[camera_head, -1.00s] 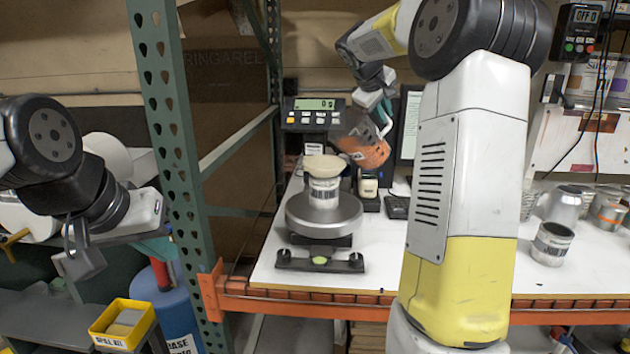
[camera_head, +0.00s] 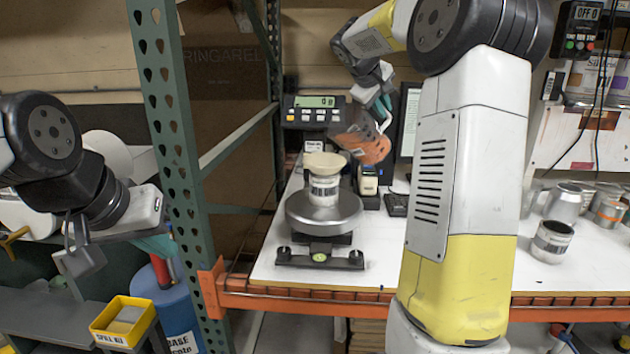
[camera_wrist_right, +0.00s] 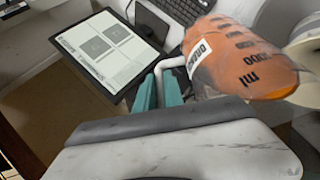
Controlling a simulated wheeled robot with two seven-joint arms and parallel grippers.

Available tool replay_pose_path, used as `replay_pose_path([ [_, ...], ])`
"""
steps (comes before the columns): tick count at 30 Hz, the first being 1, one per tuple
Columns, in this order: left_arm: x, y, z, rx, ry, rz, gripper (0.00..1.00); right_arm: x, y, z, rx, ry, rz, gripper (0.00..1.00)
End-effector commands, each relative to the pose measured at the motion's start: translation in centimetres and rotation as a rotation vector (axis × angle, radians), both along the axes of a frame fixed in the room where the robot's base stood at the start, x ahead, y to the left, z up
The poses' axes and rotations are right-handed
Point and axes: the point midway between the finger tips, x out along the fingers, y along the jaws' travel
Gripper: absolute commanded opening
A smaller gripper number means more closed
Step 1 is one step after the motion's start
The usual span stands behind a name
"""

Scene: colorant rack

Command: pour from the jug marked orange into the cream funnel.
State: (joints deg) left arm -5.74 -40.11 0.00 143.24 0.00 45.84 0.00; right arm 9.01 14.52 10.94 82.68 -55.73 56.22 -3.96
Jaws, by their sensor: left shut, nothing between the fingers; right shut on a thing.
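The jug marked orange (camera_head: 362,137) is tilted, its upper end leaning left toward the cream funnel (camera_head: 325,163). My right gripper (camera_head: 381,108) is shut on the jug's handle. The funnel sits on a white labelled can (camera_head: 323,190) on the round scale pan (camera_head: 338,218). The jug's upper end is above and right of the funnel; no stream is visible. My left gripper (camera_head: 82,255) is shut and empty at the far left.
The scale display (camera_head: 315,102) stands behind the pan. A small labelled bottle (camera_head: 368,182) stands right of the can. Cans and metal jugs (camera_head: 563,203) stand at the right of the white bench (camera_head: 400,265). A green rack post (camera_head: 165,120) stands left of the bench.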

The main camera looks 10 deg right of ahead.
Motion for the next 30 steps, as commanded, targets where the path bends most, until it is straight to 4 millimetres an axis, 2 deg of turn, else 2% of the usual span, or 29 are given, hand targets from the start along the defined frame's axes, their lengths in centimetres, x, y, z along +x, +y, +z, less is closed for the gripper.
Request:
replay_pose_path([
  [30, 0.00, 0.00, 0.00, 0.000, 0.000, 0.000, 0.00, -0.09, 0.45, 0.60, -0.050, -0.014, 0.000, 0.00],
])
